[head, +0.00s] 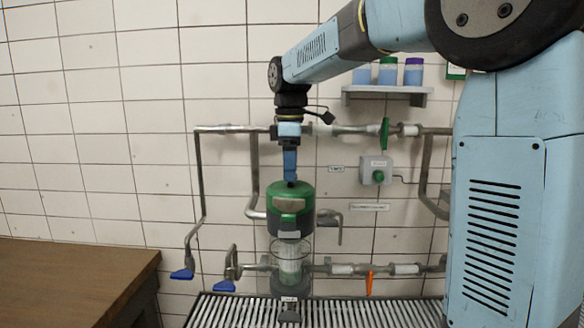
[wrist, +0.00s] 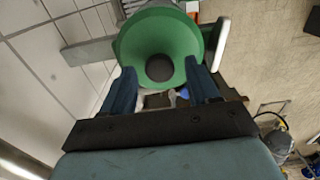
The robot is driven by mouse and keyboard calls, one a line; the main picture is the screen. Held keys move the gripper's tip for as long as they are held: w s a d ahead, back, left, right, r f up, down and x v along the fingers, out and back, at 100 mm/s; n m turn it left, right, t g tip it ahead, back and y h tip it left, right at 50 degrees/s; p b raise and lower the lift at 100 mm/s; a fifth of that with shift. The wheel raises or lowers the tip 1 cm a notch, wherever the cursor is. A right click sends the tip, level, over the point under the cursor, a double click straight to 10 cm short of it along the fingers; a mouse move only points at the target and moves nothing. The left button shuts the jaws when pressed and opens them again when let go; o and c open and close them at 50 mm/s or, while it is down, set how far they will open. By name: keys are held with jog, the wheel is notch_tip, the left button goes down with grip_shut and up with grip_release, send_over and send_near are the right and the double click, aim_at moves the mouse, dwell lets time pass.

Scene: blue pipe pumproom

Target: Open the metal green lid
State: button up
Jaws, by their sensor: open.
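The green lid (head: 290,192) is the domed top of a green dispenser on the pipework. In the wrist view the lid (wrist: 160,28) is round, with a dark knob (wrist: 159,68) at its middle. My gripper (head: 290,176) points straight down over the lid, with its fingertips close to the top. In the wrist view my gripper (wrist: 160,68) is open, with one blue finger on each side of the knob in the picture. No grip shows, and I cannot tell whether the fingers touch the knob. The lid looks seated on the dispenser.
A glass vessel (head: 289,265) stands below the dispenser on the slatted bench (head: 355,313). Pipes with a green valve handle (head: 384,134) and an orange handle (head: 369,283) run along the tiled wall. A shelf (head: 388,95) holds jars. A wooden table (head: 60,275) is at left.

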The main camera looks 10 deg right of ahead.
jog(key=shift+f, duration=0.2)
grip_shut()
jog(key=shift+d, duration=0.15)
jog(key=shift+w, duration=0.15)
dwell(0.5)
